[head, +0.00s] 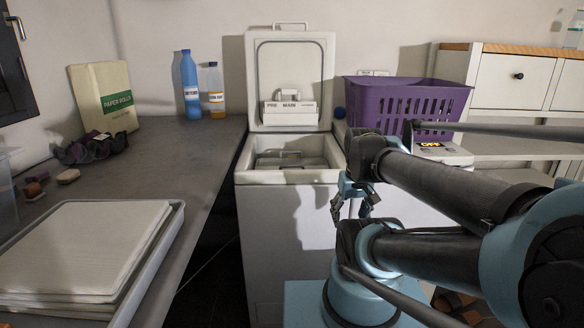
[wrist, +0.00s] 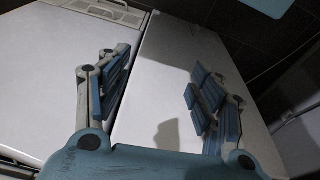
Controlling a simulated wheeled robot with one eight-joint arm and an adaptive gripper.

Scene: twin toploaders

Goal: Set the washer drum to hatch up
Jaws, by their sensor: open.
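The white washer (head: 288,230) stands in the middle of the head view with its lid (head: 290,70) raised upright. Inside its top opening, part of the grey metal drum (head: 302,161) and a handle-like bar show. The rest of the drum is hidden by the washer's front rim, and I cannot tell from this which way its hatch faces. My gripper (head: 357,205) is at the washer's right front, lower than the opening and apart from the drum. In the wrist view my gripper (wrist: 160,92) has its two fingers spread, with nothing between them, over plain white panels.
A second machine on the right, with a lit OFF display (head: 432,145), carries a purple basket (head: 405,103). A grey counter (head: 185,165) on the left holds a tray of flat sheets (head: 168,235), a blue bottle (head: 190,85) and an orange-filled bottle (head: 216,95).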

